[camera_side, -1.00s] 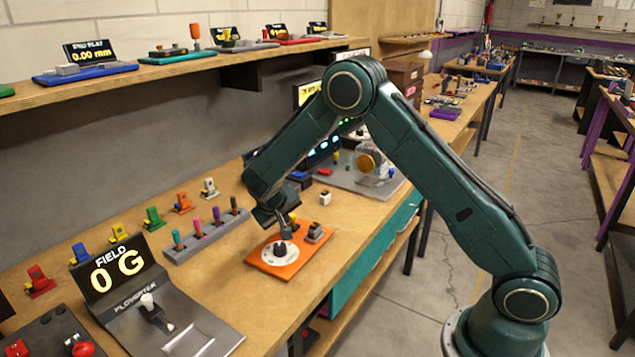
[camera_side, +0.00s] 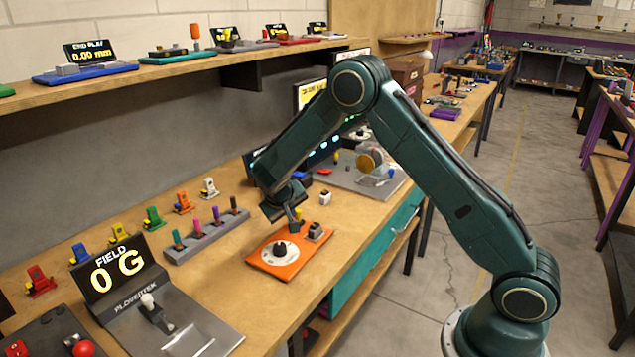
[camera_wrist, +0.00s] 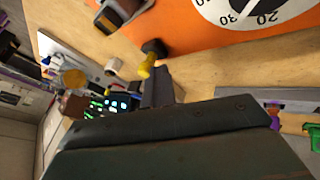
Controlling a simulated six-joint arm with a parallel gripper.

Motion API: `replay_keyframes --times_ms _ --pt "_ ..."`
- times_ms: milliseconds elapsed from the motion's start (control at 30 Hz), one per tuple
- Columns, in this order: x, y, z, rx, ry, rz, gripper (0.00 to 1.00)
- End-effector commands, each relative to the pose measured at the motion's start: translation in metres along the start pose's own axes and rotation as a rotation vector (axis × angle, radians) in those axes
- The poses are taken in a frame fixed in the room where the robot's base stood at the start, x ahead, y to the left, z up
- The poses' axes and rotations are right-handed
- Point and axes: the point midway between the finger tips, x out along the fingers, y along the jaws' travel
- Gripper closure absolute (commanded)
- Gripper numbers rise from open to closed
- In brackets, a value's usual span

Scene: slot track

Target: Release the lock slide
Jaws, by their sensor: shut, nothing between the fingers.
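An orange plate (camera_side: 268,262) lies on the bench and carries a white dial (camera_side: 272,257) with a black knob (camera_side: 280,248). A small dark grey block (camera_side: 315,231) sits at the plate's far right corner; it also shows in the wrist view (camera_wrist: 122,10). My gripper (camera_side: 297,229) is shut and empty, low over the plate's far side, between knob and block. I cannot tell which part is the lock slide.
A grey rack with several coloured pegs (camera_side: 205,236) lies left of the plate. A display reading 0 G (camera_side: 115,268) stands front left. Bare bench lies in front of the plate.

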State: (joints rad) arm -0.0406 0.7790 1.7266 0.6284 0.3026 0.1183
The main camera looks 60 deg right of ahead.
Motion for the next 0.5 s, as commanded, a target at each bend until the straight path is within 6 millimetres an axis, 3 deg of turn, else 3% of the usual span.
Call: replay_keyframes --times_ms 367,500 --pt "-0.019 -0.035 0.000 -0.005 0.002 -0.005 1.00" --pt "-0.043 -0.035 -0.001 -0.002 0.004 -0.005 1.00"
